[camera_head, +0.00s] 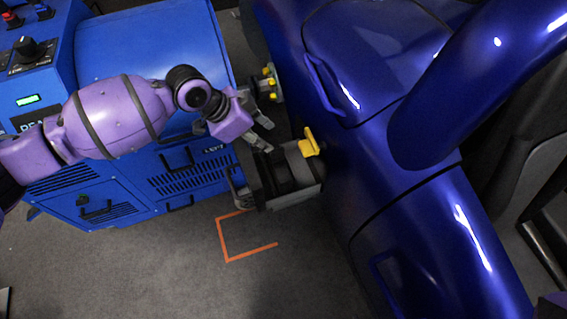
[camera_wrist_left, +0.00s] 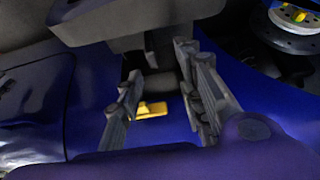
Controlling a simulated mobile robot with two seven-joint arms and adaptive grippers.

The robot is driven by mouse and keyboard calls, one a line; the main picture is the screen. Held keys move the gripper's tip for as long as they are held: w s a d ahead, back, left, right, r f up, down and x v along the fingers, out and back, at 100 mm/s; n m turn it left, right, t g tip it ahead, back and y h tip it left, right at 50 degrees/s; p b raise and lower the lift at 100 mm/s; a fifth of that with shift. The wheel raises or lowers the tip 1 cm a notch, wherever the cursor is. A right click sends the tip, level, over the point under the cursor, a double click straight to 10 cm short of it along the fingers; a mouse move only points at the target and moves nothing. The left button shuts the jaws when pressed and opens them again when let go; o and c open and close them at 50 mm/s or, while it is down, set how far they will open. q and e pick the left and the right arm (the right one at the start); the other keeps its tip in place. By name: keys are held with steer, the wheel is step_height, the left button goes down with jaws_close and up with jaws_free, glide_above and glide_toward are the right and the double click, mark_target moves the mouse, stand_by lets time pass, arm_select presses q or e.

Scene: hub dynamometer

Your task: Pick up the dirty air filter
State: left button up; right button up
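I cannot make out a dirty air filter in either view. My left gripper (camera_head: 267,135) reaches in from the left, over the gap between the blue machine and the blue car, just above a dark hub unit (camera_head: 300,195). In the left wrist view its two fingers (camera_wrist_left: 160,62) stand apart, with nothing seen held between them. A yellow handle (camera_head: 310,142) on top of the hub unit lies right of the gripper; a yellow part (camera_wrist_left: 150,109) also shows beyond the fingers in the wrist view. My right gripper is not in view.
The blue machine cabinet (camera_head: 150,50) stands at the left. The blue car body (camera_head: 400,190) fills the right side. A hub with yellow studs (camera_head: 271,83) sits between them, farther back. An orange floor marking (camera_head: 228,259) lies on open grey floor (camera_head: 150,275) in front.

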mark_target(274, 151)
arm_select(q)
steer(key=b+x, duration=0.1)
steer(key=x, duration=0.2)
steer(key=s+x, duration=0.1)
steer(key=x, duration=0.2)
steer(key=shift+s+f+b, duration=0.2)
steer(key=shift+f+b, duration=0.15)
steer(key=shift+w+d+f, duration=0.15)
steer(key=shift+d+f, duration=0.15)
steer(key=shift+f, duration=0.3)
steer(key=shift+r, duration=0.1)
steer(key=c, duration=0.8)
jaws_close()
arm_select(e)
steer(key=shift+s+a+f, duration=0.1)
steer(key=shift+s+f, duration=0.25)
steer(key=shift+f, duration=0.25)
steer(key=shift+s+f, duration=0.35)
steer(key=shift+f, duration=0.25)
